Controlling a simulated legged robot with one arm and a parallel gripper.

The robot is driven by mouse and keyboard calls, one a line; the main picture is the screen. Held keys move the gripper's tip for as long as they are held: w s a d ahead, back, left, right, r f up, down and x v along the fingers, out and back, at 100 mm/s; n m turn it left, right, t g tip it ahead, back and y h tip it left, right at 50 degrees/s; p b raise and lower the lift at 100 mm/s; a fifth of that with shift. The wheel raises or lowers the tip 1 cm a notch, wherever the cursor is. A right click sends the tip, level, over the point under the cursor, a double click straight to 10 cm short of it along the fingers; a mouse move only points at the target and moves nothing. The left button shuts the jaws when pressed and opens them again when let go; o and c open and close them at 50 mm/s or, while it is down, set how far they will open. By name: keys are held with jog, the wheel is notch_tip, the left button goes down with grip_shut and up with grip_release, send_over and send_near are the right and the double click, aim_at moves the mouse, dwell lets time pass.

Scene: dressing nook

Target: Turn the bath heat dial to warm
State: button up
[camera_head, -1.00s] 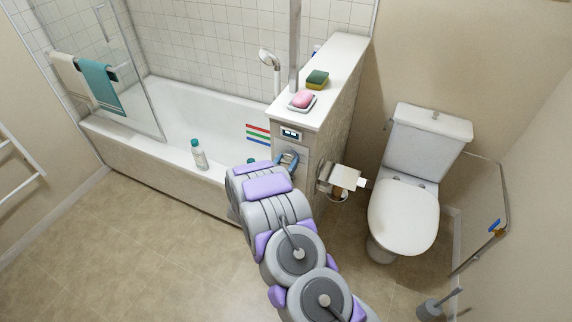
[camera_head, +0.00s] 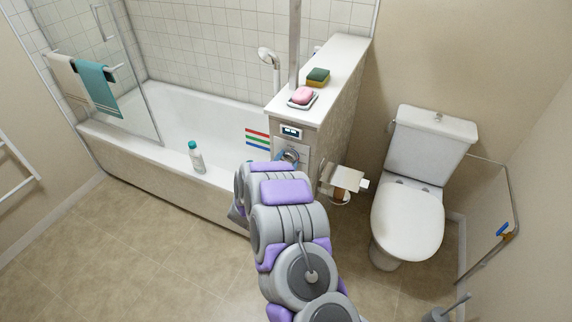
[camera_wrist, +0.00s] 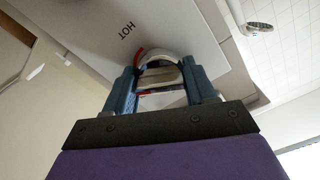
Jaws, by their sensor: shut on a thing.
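The bath heat dial (camera_wrist: 160,74) is a pale round knob with a red mark, on a light panel (camera_wrist: 95,25) on the end of the low wall. The word HOT, upside down in the wrist view, is printed beside it. My gripper (camera_wrist: 158,80) has its two blue fingers on either side of the dial, shut on it. In the head view my gripper (camera_head: 290,158) is at the panel below a small display (camera_head: 291,132), and my arm hides most of the dial. The dial's exact setting cannot be read.
The bathtub (camera_head: 120,140) is left of the low wall, with a bottle (camera_head: 196,158) on its rim. Pink soap (camera_head: 303,95) and a sponge (camera_head: 318,77) sit on the ledge. A toilet-paper holder (camera_head: 345,180) and the toilet (camera_head: 408,220) are close on the right.

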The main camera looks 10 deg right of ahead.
dwell(0.4)
jog(key=o, duration=1)
jog(key=shift+f, duration=0.1)
jog(key=shift+o, duration=0.2)
jog(key=p+v, duration=0.2)
jog(key=v, duration=1.5)
jog(key=shift+a, duration=0.2)
